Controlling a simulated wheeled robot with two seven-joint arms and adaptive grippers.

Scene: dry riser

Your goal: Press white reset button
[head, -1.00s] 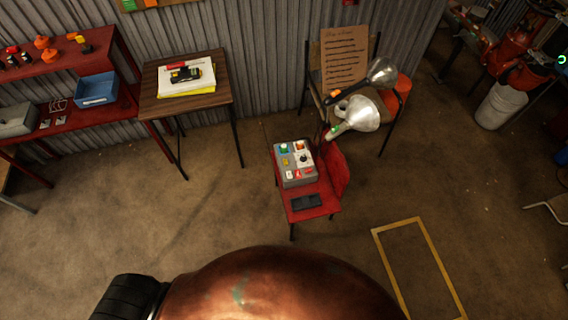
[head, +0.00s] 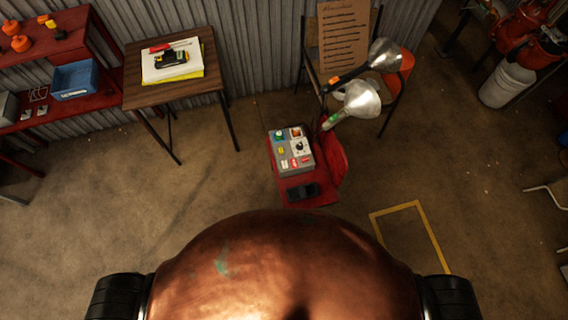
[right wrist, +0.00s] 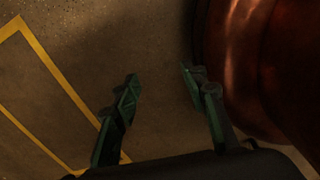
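A grey control box (head: 295,163) sits on a small red chair (head: 312,199) ahead of me. Its top carries a green button, an orange button, a dark round knob on a white plate, a yellow part and several red and white parts along the near side. These are too small to tell which one is the white reset button. My right gripper (right wrist: 158,73) shows in the right wrist view, open and empty over bare floor, far from anything it could touch except my copper body beside it. The left gripper is in neither view.
Two metal lamps (head: 361,99) lean close behind the box, by a chair with a cardboard sign (head: 343,50). A wooden table (head: 135,92) stands left. A yellow floor outline (head: 429,233) lies right. A white bucket (head: 500,90) stands at upper right. Floor left of the chair is clear.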

